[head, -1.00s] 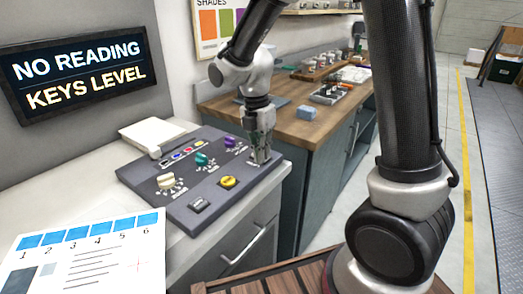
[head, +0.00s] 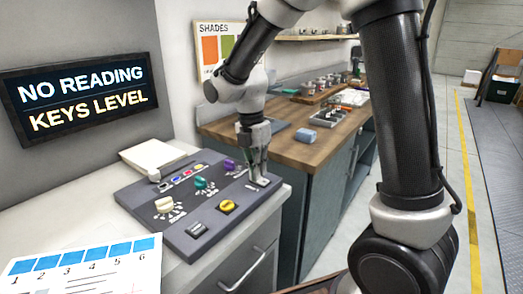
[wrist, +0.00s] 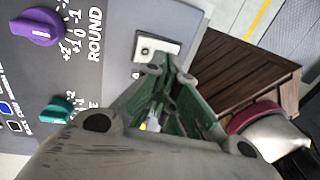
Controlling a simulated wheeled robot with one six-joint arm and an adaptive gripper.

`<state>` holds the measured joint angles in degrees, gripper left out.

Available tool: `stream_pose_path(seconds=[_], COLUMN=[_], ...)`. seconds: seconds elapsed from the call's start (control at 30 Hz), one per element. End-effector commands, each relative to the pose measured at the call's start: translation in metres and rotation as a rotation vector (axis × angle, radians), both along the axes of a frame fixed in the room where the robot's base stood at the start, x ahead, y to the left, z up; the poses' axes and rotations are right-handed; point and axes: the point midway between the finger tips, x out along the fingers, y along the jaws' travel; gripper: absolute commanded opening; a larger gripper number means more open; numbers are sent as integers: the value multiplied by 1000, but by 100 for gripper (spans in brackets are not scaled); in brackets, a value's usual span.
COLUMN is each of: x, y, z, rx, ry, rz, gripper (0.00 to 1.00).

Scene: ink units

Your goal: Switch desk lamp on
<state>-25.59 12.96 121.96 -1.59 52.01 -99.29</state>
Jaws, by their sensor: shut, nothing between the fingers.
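My gripper (head: 260,181) is shut and empty, pointing down at the right end of a dark control panel (head: 176,240). In the wrist view its fingertips (wrist: 160,68) are together beside a small white switch plate (wrist: 156,50) with a dark centre. I cannot tell whether they touch it. In the head view the plate (head: 267,180) is partly hidden by the fingers. No desk lamp is clearly recognisable, and the switch's position is unclear.
A wall display (head: 80,96) reads "NO READING KEYS LEVEL". A wooden bench (head: 305,145) stands behind.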

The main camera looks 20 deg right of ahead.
Motion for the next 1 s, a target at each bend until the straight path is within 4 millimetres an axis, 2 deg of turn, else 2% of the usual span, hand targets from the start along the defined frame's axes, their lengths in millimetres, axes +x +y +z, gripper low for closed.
stream_pose_path(seconds=[0.13,0.3,0.5,0.7,1.0], x=[-2,-6,-10,-12,-12], y=[9,5,2,0,0], z=[30,71,107,124,126], rx=[3,3,2,0,0], ry=[-5,-4,-3,-1,0], rz=[-2,-4,-3,-3,-3], gripper=[0,0,0,0,0])
